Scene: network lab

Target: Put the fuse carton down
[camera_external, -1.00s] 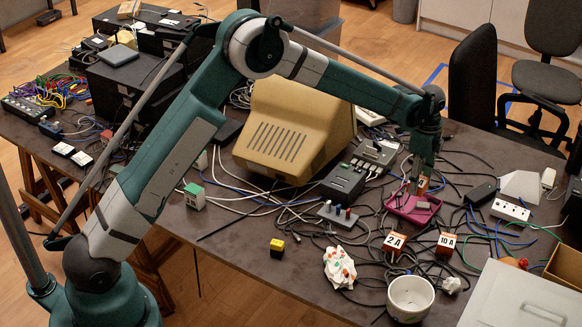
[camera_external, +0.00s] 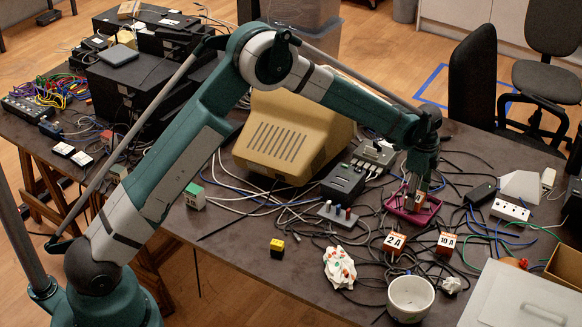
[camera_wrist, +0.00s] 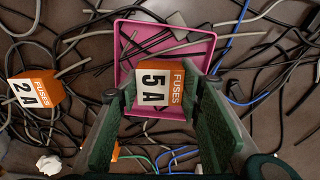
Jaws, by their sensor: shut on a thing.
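My gripper (camera_external: 416,184) is shut on an orange and white fuse carton marked 5A (camera_wrist: 160,86). In the wrist view the carton sits between the two green-and-grey fingers, its label facing the camera. The carton is over or inside a pink tray (camera_wrist: 192,32), within its rim as seen from the wrist. In the external view the tray (camera_external: 414,217) lies on the table below my gripper. The arm and fingers partly hide the carton there. I cannot tell whether its underside touches the tray floor.
A 2A carton (camera_external: 394,243) and a 10A carton (camera_external: 446,243) stand in front of the tray. A white bowl (camera_external: 410,298) is nearer the front edge. Cables surround the tray. A white power strip (camera_external: 510,210) lies to the right and a beige monitor (camera_external: 290,135) to the left.

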